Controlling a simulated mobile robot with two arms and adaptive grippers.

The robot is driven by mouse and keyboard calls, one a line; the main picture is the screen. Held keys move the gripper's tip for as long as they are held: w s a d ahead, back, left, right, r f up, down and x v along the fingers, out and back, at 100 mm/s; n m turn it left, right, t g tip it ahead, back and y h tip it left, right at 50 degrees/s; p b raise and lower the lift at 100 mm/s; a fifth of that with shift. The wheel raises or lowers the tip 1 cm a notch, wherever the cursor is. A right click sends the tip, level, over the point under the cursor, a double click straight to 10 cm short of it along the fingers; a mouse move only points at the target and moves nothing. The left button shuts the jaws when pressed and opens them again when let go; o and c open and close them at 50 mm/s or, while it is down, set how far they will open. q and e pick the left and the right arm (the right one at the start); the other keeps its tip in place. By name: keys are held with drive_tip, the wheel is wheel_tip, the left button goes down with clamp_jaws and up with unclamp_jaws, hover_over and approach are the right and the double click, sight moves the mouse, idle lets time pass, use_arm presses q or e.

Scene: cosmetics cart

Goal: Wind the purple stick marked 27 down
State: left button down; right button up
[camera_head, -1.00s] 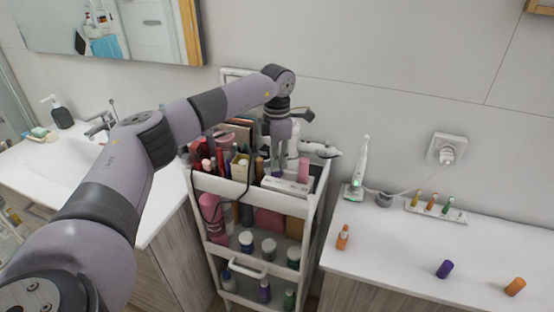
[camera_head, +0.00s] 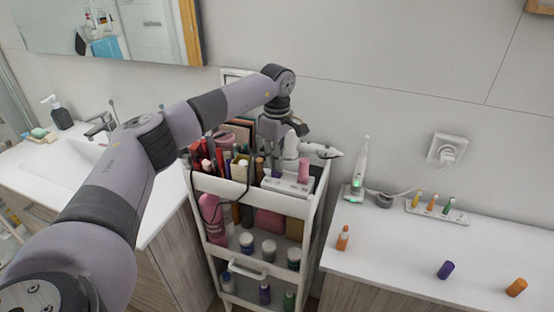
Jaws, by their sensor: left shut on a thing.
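A small purple stick (camera_head: 276,173) stands in the white holder (camera_head: 291,187) on the cart's top tier. Its mark is too small to read. My left gripper (camera_head: 275,156) reaches over the cart from the left and points down at the purple stick, shut on it. The fingertips are small and partly hidden, so the exact contact and the height of the stick's tip cannot be made out. A pink stick (camera_head: 304,170) stands in the same holder, to the right. My right gripper is not in view.
Brushes and red tubes (camera_head: 205,157) crowd the cart top at the left. A white appliance (camera_head: 322,151) lies behind the holder. On the right counter (camera_head: 390,270) are a purple piece (camera_head: 445,269), orange pieces (camera_head: 516,287), and a rack (camera_head: 436,211) of coloured sticks. Its middle is mostly clear.

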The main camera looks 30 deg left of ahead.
use_arm(q)
drive_tip(key=shift+m, duration=2.2)
drive_tip(key=c, duration=1.6)
unclamp_jaws()
drive_tip(key=shift+o, duration=0.2)
drive_tip(key=shift+r, duration=0.1)
wheel_tip(320, 180, up, 12)
